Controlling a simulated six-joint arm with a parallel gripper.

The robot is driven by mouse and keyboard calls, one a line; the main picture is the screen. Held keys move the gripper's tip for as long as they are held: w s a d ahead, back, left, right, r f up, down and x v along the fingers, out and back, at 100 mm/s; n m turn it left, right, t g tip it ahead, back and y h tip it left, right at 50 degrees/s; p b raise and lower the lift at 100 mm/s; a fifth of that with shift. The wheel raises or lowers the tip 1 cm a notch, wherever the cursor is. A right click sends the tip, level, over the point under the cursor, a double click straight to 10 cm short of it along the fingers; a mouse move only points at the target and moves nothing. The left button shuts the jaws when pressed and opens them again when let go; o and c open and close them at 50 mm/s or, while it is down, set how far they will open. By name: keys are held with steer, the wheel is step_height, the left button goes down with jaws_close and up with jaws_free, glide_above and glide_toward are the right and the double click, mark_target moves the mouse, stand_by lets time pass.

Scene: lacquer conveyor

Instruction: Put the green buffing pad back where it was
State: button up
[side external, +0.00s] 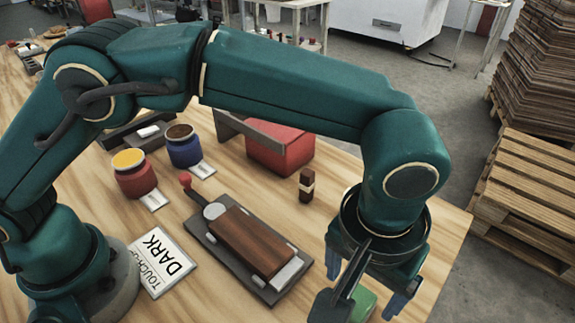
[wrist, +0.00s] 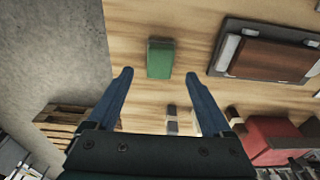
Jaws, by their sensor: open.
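The green buffing pad (wrist: 160,60) lies on the wooden table, just beyond my fingertips in the wrist view and lined up with the gap between them. In the side external view the pad (side external: 365,302) shows partly below my gripper (side external: 361,292), near the table's front right; my wrist and fingers hide part of it. My gripper also shows in the wrist view (wrist: 159,76), with its two blue fingers spread wide and nothing between them. The fingers point down at the table, and I see no contact with the pad.
A dark fixture (side external: 203,233) holding a brown wooden block (side external: 252,241) lies left of the gripper. The table edge is close on the right.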

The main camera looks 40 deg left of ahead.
step_height(320, 180, up, 6)
steer(key=a+r+t+h, duration=0.1)
steer(key=a+r, duration=0.3)
steer(key=a, duration=0.4)
steer(key=a+r+t, duration=0.1)
steer(key=a+r, duration=0.2)
steer(key=a, duration=0.5)
steer(key=s+a+f+t+y, duration=0.1)
steer(key=s+a+f+t, duration=0.1)
steer(key=s+a+f, duration=0.2)
steer(key=s+a, duration=0.3)
steer(key=a, duration=0.4)
steer(key=shift+s, duration=0.3)
